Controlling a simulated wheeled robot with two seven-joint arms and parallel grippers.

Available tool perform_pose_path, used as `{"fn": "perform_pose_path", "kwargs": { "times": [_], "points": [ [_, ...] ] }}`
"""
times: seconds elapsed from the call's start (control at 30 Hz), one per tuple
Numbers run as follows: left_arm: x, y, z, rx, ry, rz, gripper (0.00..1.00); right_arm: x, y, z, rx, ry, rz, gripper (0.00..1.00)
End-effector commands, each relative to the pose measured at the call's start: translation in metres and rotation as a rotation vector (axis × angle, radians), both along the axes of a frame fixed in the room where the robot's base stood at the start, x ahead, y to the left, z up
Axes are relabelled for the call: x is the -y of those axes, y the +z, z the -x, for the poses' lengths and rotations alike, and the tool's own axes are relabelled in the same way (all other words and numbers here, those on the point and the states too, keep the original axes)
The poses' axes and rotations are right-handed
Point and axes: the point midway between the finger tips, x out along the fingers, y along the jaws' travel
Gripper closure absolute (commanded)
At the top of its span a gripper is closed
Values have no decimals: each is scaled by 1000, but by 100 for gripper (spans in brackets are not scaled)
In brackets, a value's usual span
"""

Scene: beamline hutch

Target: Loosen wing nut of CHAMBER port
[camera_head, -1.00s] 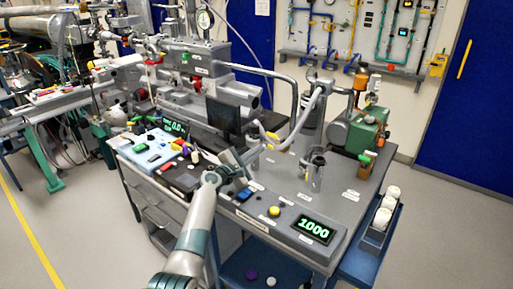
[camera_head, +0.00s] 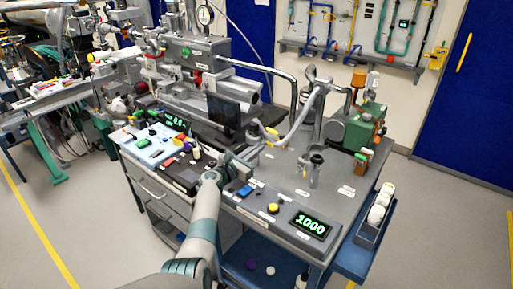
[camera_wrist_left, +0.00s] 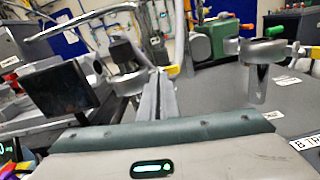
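A small yellow wing nut (camera_head: 271,131) shows on a clamp at the end of the grey hose, near the middle of the cart top. In the left wrist view a yellow wing-like piece (camera_wrist_left: 172,71) sits on a metal ring clamp just beyond my fingertips. I cannot read which port is labelled CHAMBER. My left gripper (camera_head: 257,152) reaches over the cart, just below and left of the yellow piece. Its fingers (camera_wrist_left: 160,80) lie close together with nothing visible between them. I cannot tell whether they touch the clamp. My right gripper is not in view.
A dark monitor (camera_head: 224,115) stands left of the clamp. A metal cup-like fitting (camera_head: 316,160) and a green pump (camera_head: 366,128) stand to the right. A display reading 1000 (camera_head: 310,225) and a yellow button (camera_head: 272,208) are at the front edge. The grey hose (camera_head: 303,122) arches above.

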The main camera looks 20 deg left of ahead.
Motion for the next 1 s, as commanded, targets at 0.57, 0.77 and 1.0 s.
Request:
{"fn": "perform_pose_path", "kwargs": {
  "times": [0.57, 0.77, 1.0],
  "points": [
    [0, 3, -1, -4, 1, 23, 89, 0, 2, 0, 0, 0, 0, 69],
    [0, 1, 0, -6, 0, 22, 89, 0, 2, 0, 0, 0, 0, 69],
    [-1, 0, 3, -7, 0, 21, 89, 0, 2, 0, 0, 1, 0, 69]
  ]
}}
